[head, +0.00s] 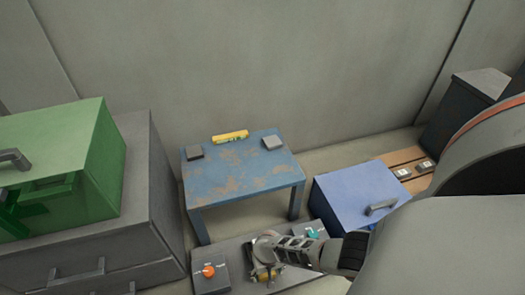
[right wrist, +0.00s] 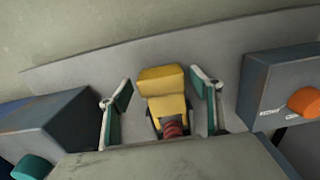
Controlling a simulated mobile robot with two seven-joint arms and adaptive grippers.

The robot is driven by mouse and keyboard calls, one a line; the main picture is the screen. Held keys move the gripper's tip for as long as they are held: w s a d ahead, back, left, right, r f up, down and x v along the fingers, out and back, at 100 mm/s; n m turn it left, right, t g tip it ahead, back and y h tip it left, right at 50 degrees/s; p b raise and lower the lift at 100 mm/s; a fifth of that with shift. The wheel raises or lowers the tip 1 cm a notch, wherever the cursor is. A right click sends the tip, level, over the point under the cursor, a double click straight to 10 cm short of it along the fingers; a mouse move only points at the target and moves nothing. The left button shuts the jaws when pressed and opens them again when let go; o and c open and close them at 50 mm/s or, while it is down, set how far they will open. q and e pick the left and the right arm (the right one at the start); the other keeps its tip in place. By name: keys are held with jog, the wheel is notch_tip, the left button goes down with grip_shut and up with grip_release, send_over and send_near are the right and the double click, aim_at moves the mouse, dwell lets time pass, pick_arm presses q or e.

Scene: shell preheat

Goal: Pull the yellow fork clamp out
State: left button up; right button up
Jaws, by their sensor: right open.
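The yellow fork clamp (right wrist: 163,82) stands in the middle of the right wrist view, with a dark red ribbed part below it. My right gripper (right wrist: 163,100) is open, with one teal-padded finger on each side of the clamp. Gaps show between the clamp and both fingers. In the head view my right gripper (head: 266,268) is low at the centre, over the grey panel, and mostly hides the clamp. The clamp's lower end is hidden in the wrist view. My left gripper is not in view.
A box with an orange knob (head: 208,271) and one with a teal knob (head: 312,233) flank the gripper closely. A worn blue table (head: 240,175) stands behind, carrying a yellow item (head: 230,136). A green cabinet (head: 75,150) is left, a blue box (head: 355,190) right.

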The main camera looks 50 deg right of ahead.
jog(key=shift+f, duration=0.4)
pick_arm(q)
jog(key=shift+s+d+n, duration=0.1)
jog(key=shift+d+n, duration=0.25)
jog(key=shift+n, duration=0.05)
pick_arm(e)
jog(key=shift+w, duration=0.15)
jog(key=shift+r, duration=0.1)
jog(key=c, duration=1.6)
jog(key=shift+s+a+r+p, duration=0.2)
jog(key=shift+s+a+p, duration=0.35)
jog(key=shift+s+a, duration=0.3)
jog(key=shift+s+a+f+p, duration=0.1)
jog(key=shift+s+a+p, duration=0.15)
jog(key=shift+s, duration=0.3)
jog(key=shift+s+a+p, duration=0.1)
jog(key=shift+s+a, duration=0.1)
jog(key=shift+s, duration=0.35)
jog(key=shift+s+a+f, duration=0.15)
jog(key=shift+s+f, duration=0.1)
jog(key=shift+s, duration=0.15)
jog(key=o, duration=1.6)
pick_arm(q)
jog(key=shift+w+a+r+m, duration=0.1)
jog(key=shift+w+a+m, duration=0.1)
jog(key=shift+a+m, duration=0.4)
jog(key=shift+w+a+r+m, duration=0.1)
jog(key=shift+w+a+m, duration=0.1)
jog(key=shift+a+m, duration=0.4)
